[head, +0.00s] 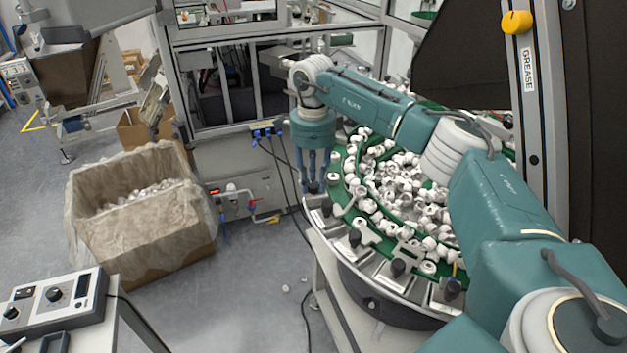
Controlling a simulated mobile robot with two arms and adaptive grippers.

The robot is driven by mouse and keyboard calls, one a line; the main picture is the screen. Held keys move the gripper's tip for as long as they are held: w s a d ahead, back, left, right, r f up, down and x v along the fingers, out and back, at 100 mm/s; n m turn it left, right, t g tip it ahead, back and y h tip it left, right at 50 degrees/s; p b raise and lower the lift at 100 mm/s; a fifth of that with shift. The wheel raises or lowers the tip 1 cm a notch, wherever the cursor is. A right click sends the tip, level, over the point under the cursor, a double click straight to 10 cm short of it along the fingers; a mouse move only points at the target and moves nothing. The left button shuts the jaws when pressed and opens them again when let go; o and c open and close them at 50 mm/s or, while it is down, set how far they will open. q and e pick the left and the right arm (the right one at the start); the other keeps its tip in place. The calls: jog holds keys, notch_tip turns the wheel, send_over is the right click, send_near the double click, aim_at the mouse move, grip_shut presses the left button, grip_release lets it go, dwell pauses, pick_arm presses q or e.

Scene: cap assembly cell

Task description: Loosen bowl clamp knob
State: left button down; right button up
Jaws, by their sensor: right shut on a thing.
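The round bowl feeder has a green inside and a metal rim (322,232) with several black clamp knobs along its near side. Knobs stand at the front left (354,238), front middle (398,267) and front right (452,289). My right gripper (314,187) reaches down from above at the left edge of the bowl. Its fingers are shut on a dark clamp knob there, which is mostly hidden between the fingertips. Another knob (327,208) sits just beside it. My left gripper is out of view.
White caps (400,190) fill the bowl. A lined cardboard box (150,250) stands on the floor at left. A control box (55,300) sits on a table at lower left. A machine frame with cables (240,175) stands behind; a dark panel rises at right.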

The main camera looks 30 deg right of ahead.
aim_at(311, 184)
jog(key=shift+w+r, duration=0.2)
jog(key=shift+r, duration=0.1)
jog(key=o, duration=1.2)
jog(key=shift+c, duration=0.2)
jog(key=shift+a+f, duration=0.1)
jog(key=shift+f, duration=0.05)
notch_tip(311, 184, up, 12)
jog(key=shift+s+f, duration=0.1)
